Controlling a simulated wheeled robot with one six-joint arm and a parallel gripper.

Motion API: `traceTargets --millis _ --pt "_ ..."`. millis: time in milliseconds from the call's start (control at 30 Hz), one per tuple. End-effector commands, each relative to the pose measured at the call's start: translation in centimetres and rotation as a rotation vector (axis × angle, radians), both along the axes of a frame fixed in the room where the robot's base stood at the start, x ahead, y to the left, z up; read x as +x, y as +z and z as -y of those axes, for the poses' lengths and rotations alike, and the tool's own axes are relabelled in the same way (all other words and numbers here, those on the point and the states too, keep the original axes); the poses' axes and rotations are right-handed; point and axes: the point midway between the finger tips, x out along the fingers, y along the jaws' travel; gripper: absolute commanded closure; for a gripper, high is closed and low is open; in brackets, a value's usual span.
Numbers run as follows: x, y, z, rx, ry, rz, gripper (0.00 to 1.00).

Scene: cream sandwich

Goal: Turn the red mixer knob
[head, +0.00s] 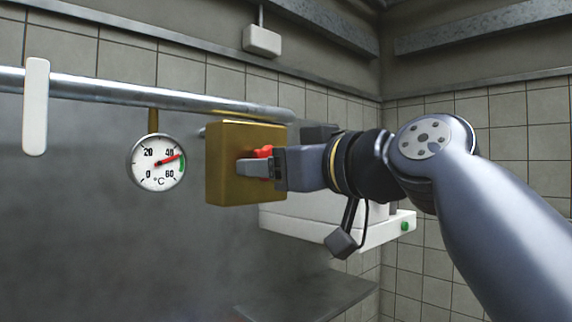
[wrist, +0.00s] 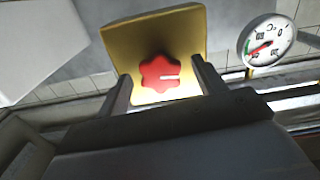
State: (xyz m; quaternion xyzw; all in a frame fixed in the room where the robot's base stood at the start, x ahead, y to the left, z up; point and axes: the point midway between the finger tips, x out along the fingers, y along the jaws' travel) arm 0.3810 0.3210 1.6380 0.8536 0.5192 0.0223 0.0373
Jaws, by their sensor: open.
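The red mixer knob (wrist: 160,73) is a lobed knob with a white mark, set on the face of a brass-coloured box (head: 228,185). In the wrist view the box (wrist: 143,36) fills the upper middle. My gripper (wrist: 160,80) is open, with one finger on each side of the knob. Whether the fingers touch the knob cannot be told. In the head view the knob (head: 262,152) is partly hidden by my gripper (head: 262,166), which is right up at the box face.
A round thermometer (head: 157,163) hangs left of the box, its red needle near 40. It also shows in the wrist view (wrist: 269,41). A metal pipe (head: 150,93) runs behind. A white shelf-like unit (head: 335,222) is below right. Steam blurs the lower left.

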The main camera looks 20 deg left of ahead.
Motion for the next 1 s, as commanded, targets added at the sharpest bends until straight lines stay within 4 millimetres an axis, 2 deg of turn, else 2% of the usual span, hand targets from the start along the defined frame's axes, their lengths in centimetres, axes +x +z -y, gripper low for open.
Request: traceTargets --millis 233,667,800,1000 --pt "-0.4 -0.1 0.9 0.002 -0.003 0.002 0.34" --pt "-3.9 -0.2 7.6 0.001 -0.006 0.004 0.34" --pt "-4.4 -0.1 8.8 0.001 -0.005 0.002 0.34" --pt "-4.9 0.0 9.6 0.000 -0.002 0.001 0.34"
